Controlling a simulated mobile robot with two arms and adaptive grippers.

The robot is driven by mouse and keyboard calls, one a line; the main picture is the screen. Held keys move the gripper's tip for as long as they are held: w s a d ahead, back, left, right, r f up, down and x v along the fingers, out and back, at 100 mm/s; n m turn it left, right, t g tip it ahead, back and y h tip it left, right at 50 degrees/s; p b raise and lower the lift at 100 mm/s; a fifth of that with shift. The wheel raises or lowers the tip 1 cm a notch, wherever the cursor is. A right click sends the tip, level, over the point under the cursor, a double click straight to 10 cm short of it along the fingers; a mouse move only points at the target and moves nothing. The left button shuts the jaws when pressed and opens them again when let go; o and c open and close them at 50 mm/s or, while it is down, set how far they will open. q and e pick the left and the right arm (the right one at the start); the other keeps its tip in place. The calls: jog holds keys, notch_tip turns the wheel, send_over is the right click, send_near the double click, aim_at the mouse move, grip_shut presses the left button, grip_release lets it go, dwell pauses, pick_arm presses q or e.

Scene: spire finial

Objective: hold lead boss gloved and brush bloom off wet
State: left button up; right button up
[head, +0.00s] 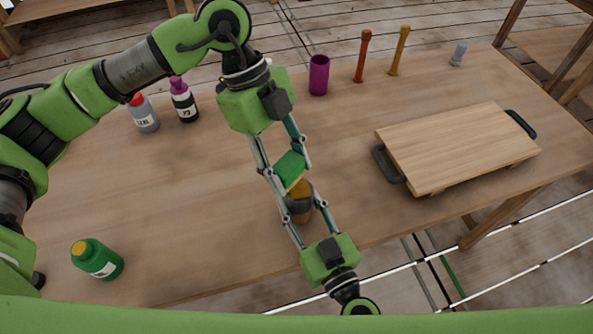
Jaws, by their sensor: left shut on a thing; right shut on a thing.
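My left gripper (289,172) reaches down from the top middle and is shut on a green block with a pale yellow edge (290,168), which looks like the brush or a scrubbing pad. Just below it, my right gripper (301,204) reaches up from the table's front edge. It is shut on a small rounded grey piece with an ochre-brown face (300,190), which looks like the lead boss. The green block's lower edge is close above the boss; I cannot tell whether they touch. The fingers partly hide the boss. No glove can be made out.
A wooden board with dark handles (460,145) lies on the right of the table (190,195). A purple cup (319,75), an orange tool (362,56), a yellow tool (400,50) and a small grey item (458,53) stand behind. Bottles (145,115) (184,100) (98,260) stand left.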

pick_arm(q)
jog(key=shift+a+r, duration=0.75)
jog(key=shift+r, duration=0.3)
jog(key=shift+a+r, duration=0.7)
jog(key=shift+r, duration=0.35)
pick_arm(e)
jog(key=o, duration=1.3)
jog(key=v, duration=1.2)
